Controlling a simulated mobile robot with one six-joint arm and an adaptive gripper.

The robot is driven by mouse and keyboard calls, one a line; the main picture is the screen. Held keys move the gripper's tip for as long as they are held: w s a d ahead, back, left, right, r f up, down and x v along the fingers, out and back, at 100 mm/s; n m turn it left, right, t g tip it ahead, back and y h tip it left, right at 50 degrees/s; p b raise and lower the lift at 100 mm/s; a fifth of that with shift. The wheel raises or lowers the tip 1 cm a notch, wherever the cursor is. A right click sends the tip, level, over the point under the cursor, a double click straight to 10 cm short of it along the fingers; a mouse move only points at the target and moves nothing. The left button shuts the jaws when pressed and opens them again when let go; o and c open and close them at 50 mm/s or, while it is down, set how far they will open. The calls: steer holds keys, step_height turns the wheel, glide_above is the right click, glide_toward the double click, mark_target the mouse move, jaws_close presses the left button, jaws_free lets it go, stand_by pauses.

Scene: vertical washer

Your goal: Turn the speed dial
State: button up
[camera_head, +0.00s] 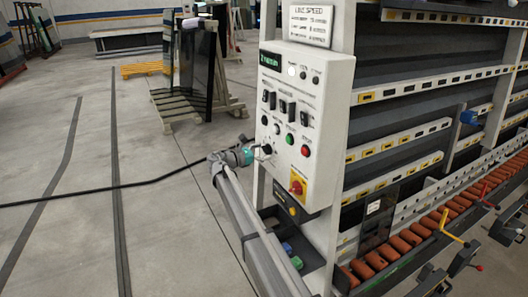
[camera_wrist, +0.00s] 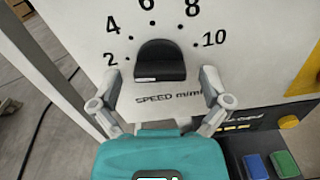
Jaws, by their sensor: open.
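The speed dial (camera_wrist: 160,62) is a dark knob on the white control panel, with numbers from 2 to 10 printed around it and "SPEED m/min" below. In the head view the dial (camera_head: 267,149) is low on the left of the panel. My gripper (camera_wrist: 161,76) is open, with one fingertip to the left and one to the right of the dial's lower part. Gaps show between the fingertips and the dial. In the head view my gripper (camera_head: 257,152) is up close to the panel front. I cannot tell which number the dial points to.
The control panel (camera_head: 330,110) carries several switches and buttons around the dial. A red rotary switch on a yellow plate (camera_head: 297,186) is below right. Blue and green blocks (camera_wrist: 270,165) lie in a dark tray below. Open floor (camera_head: 80,200) is to the left.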

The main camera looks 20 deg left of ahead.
steer(key=shift+w+d, duration=0.15)
steer(key=shift+w, duration=0.05)
steer(key=c, duration=1.1)
steer(key=shift+c, duration=0.3)
